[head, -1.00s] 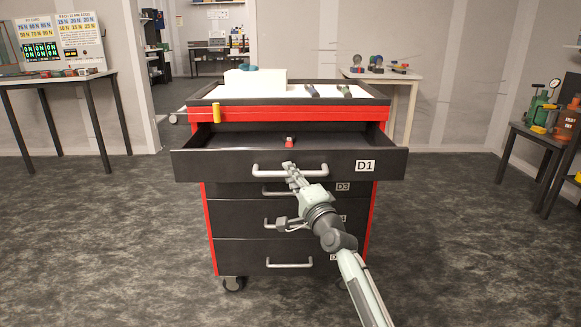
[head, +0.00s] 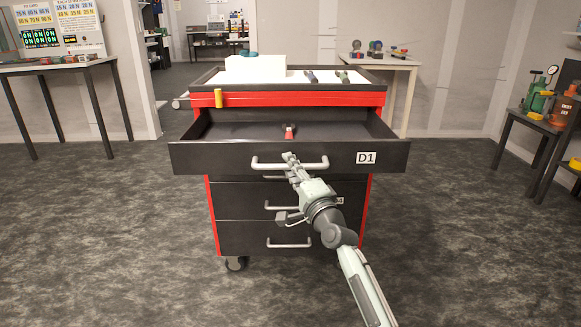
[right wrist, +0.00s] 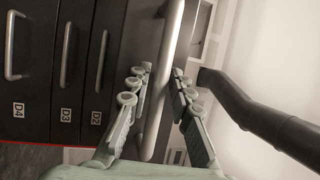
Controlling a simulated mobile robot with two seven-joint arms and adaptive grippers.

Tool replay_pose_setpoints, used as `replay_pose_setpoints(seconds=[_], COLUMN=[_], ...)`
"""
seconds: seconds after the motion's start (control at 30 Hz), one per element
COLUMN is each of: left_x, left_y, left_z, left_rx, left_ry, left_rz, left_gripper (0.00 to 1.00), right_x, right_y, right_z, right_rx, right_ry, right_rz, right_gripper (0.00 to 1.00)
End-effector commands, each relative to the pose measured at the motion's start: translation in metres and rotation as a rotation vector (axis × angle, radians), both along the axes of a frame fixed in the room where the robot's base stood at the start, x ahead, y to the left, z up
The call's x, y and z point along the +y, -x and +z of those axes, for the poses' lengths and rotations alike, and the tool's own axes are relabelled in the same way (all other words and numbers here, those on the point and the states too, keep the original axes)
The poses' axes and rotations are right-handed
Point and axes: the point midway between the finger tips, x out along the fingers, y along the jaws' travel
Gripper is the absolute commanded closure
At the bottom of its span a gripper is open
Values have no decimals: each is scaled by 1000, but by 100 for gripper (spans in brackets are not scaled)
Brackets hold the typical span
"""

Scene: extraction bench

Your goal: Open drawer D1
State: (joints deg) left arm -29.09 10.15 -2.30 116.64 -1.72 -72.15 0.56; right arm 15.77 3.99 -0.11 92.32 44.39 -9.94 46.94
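Drawer D1 (head: 210,157) is the black top drawer of a red and black cabinet. It stands well out, and its inside shows. Its light bar handle (head: 268,165) is on the front, left of the D1 label. My right gripper (head: 290,158) is at the middle of this handle. A small red and dark item (head: 289,132) lies inside the drawer. My left gripper is not in view.
The lower drawers (head: 235,235) look shut. The cabinet top (head: 360,87) holds a white box (head: 255,69) and two dark-handled tools. A table stands at left (head: 50,66), another at right (head: 520,121). The floor (head: 120,230) around the cabinet is clear.

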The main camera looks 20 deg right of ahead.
Motion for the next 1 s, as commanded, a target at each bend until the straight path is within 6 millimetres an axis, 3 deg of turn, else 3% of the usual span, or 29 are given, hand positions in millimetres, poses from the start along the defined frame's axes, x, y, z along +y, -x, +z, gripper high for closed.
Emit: replay_pose_setpoints(seconds=[0.47,1.0], left_x=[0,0], left_y=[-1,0], left_z=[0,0], left_rx=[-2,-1], left_ry=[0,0], left_rz=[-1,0], left_gripper=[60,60], right_x=[-1,-13], right_y=[8,105], right_z=[-2,-20], right_rx=[1,2], right_ry=[0,1], right_rz=[1,1], right_gripper=[66,66])
